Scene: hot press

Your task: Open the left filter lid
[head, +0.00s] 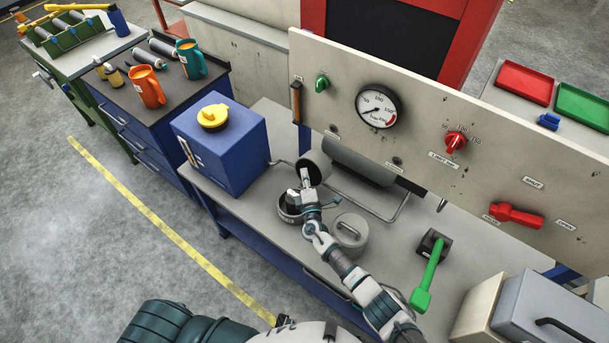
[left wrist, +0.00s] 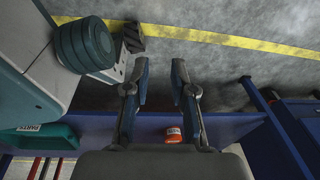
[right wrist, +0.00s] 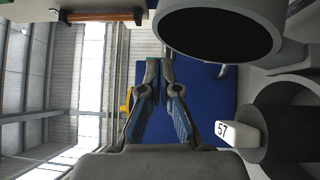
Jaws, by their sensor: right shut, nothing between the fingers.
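The left filter (head: 290,216) is a grey round housing on the bench, with its dark inside partly visible. Its lid (head: 318,165) stands raised on edge behind it, dark inner face showing. In the right wrist view the lid (right wrist: 218,32) is a large dark disc above the fingers, and the housing (right wrist: 290,100) is at the right. My right gripper (head: 305,183) is shut and empty, above the housing and close to the lid; its fingertips (right wrist: 160,62) are together. My left gripper (left wrist: 159,85) is open and empty over the floor; the head view does not show its fingers.
The right filter (head: 350,234) has its handled lid down. A blue box (head: 222,150) with a yellow knob stands left on the bench. A green lever (head: 430,270) is at the right. The gauge panel (head: 440,130) rises behind. A white "57" tag (right wrist: 237,134) is near the housing.

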